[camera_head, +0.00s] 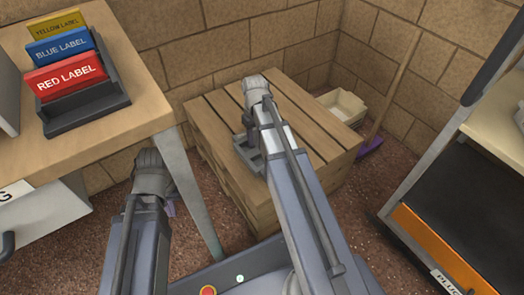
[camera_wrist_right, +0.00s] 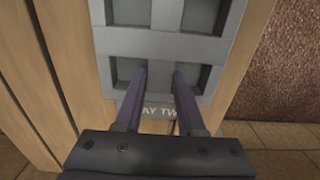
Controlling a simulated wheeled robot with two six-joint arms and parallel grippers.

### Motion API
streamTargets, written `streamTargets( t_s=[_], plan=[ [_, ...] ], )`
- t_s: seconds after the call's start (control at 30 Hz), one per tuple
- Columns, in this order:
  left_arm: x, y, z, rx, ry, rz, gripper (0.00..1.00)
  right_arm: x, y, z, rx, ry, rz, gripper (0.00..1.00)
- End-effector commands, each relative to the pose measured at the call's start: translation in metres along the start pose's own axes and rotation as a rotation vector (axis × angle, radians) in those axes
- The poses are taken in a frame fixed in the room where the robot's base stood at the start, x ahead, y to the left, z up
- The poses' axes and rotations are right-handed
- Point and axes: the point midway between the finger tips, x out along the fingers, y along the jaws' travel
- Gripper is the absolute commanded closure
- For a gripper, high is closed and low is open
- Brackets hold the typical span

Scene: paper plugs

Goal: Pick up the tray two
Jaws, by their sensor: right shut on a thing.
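Tray two (camera_head: 252,162) is a grey tray on the slatted top of a wooden crate, mostly hidden by my right arm in the head view. In the right wrist view, the tray (camera_wrist_right: 160,47) shows square compartments and a front edge with partly covered lettering, "AY TW". My right gripper (camera_wrist_right: 157,85) has its two purple fingers at that edge and is shut on the tray. In the head view, the right gripper (camera_head: 247,128) is largely hidden behind its wrist. My left gripper (camera_head: 168,207) hangs low beside the workbench, mostly hidden by its own arm.
The wooden crate (camera_head: 310,125) stands against the brick wall. A workbench (camera_head: 142,112) at the left carries a dark holder with red, blue and yellow labelled pieces. A cream box (camera_head: 342,105) and a broom (camera_head: 369,146) are behind the crate. A shelf unit (camera_head: 450,215) stands at the right.

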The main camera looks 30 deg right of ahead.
Motion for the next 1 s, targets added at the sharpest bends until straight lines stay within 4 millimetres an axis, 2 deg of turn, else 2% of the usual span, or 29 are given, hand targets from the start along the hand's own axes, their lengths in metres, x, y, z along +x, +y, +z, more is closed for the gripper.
streamTargets(
  t_s=[0.03,0.2,0.73,1.0],
  plan=[
    [0.000,0.000,0.000,0.000,0.000,0.000,1.00,0.000,0.000,0.000,0.000,0.000,0.000,0.81],
    [0.000,0.000,0.000,0.000,0.000,0.000,1.00,0.000,0.000,0.000,0.000,0.000,0.000,1.00],
    [-0.002,0.000,0.000,0.000,0.000,0.000,1.00,-0.002,0.000,0.000,0.000,0.000,0.000,1.00],
    [-0.023,-0.002,0.002,0.000,-0.001,0.000,1.00,-0.023,0.000,0.000,0.000,0.000,0.000,1.00]
  ],
)
